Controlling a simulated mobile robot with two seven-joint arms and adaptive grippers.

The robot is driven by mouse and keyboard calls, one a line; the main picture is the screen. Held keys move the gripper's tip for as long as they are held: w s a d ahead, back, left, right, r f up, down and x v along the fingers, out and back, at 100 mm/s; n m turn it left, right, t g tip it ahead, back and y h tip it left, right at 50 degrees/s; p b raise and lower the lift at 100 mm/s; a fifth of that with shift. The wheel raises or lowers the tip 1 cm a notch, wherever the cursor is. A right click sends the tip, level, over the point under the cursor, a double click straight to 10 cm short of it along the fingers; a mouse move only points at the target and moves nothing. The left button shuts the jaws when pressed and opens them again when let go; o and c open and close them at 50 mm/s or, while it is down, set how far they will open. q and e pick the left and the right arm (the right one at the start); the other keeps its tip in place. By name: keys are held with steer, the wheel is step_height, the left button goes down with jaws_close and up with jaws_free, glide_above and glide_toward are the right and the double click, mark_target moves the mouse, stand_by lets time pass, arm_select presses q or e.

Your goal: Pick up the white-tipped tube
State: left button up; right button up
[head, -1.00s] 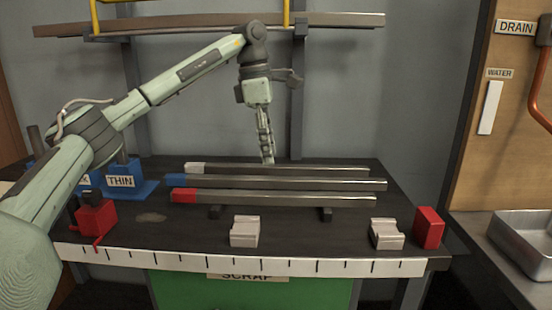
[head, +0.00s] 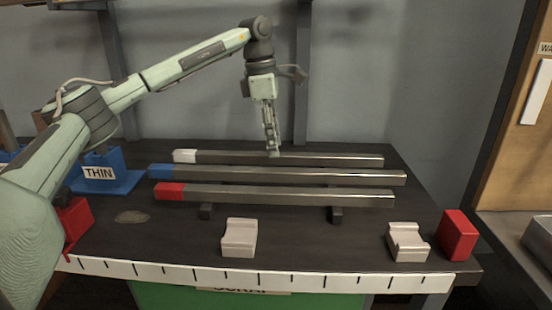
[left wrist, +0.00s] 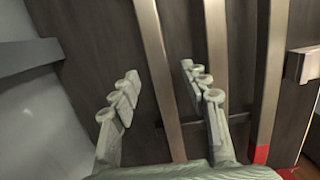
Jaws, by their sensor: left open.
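The white-tipped tube (head: 330,159) is a long grey metal bar with a white left end, the farthest of three parallel tubes on the dark bench. My left gripper (head: 272,150) points down at this tube near its middle, its fingertips overlapping it in the head view. In the left wrist view, my left gripper (left wrist: 159,75) is open, with the white-tipped tube (left wrist: 151,35) running between its two fingers, not gripped. Its white end is hidden there. My right gripper is not in view.
The blue-tipped tube (head: 300,176) and red-tipped tube (head: 300,195) lie nearer, close alongside. Black supports (head: 336,215) show under them. Two pale notched blocks (head: 239,238) and a red block (head: 458,236) stand at the front. A blue THIN stand (head: 112,180) is at left.

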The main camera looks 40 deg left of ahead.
arm_select(q)
step_height(320, 180, down, 2)
steer(key=shift+w+d+f, duration=0.1)
jaws_close()
stand_by(0.5)
